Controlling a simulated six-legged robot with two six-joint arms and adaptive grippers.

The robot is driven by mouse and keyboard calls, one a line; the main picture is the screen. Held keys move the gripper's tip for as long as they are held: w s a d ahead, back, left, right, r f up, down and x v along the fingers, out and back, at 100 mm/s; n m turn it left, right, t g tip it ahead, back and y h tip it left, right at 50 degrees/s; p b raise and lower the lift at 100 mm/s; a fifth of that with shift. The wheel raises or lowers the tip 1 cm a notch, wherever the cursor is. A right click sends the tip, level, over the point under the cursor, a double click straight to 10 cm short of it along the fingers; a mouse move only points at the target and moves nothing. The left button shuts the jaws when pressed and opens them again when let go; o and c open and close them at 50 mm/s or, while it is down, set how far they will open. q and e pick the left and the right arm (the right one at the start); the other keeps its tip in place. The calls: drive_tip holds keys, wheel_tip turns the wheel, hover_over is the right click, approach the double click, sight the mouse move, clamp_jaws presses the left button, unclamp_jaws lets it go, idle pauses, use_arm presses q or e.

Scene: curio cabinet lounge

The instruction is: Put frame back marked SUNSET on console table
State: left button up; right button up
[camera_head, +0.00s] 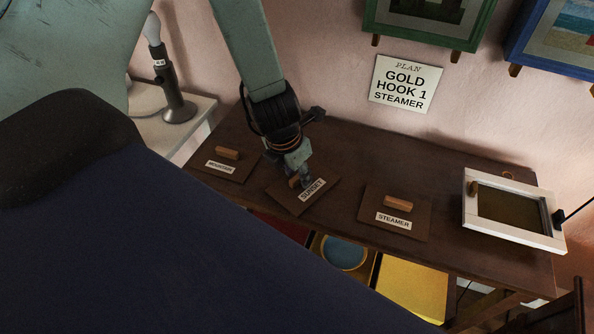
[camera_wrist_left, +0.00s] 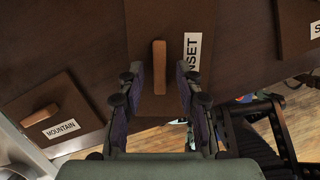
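The brown frame back marked SUNSET (camera_head: 287,197) lies on the dark wood console table (camera_head: 340,168), turned at an angle, with one corner close to the front edge. It also shows in the left wrist view (camera_wrist_left: 172,20), with its wooden handle (camera_wrist_left: 159,66) upright in the picture. My left gripper (camera_head: 300,180) is directly over this back. In the left wrist view its fingers (camera_wrist_left: 162,88) are apart, one on each side of the handle's near end, with gaps showing. The fingertips partly hide the handle in the head view. I cannot make out my right gripper.
The MOUNTAIN back (camera_head: 235,172) lies left and the STEAMER back (camera_head: 388,224) right on the table. A white frame (camera_head: 488,235) lies at the right end. A lamp (camera_head: 172,90) stands on a white side table. Bins, one yellow (camera_head: 412,288), sit below. A plan sign (camera_head: 405,84) hangs behind.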

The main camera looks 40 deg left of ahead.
use_arm(q)
drive_tip(key=shift+r, duration=0.2)
drive_tip(key=p+v, duration=0.9)
drive_tip(key=v, duration=0.3)
drive_tip(key=s+d+f+m+g, duration=0.1)
drive_tip(key=s+f+m, duration=0.6)
drive_tip(key=m, duration=1)
drive_tip(key=s+d+f+m+g, duration=0.2)
drive_tip(key=s+d+f+m, duration=0.2)
drive_tip(key=s+m, duration=1)
wheel_tip(320, 180, down, 3)
drive_tip(key=m, duration=0.2)
drive_tip(key=shift+s+d+f+m, duration=0.2)
drive_tip(key=shift+s+d+m, duration=0.1)
drive_tip(key=shift+s+m, duration=0.1)
drive_tip(key=shift+w+b, duration=0.1)
drive_tip(key=shift+b, duration=0.2)
drive_tip(key=shift+a, duration=0.1)
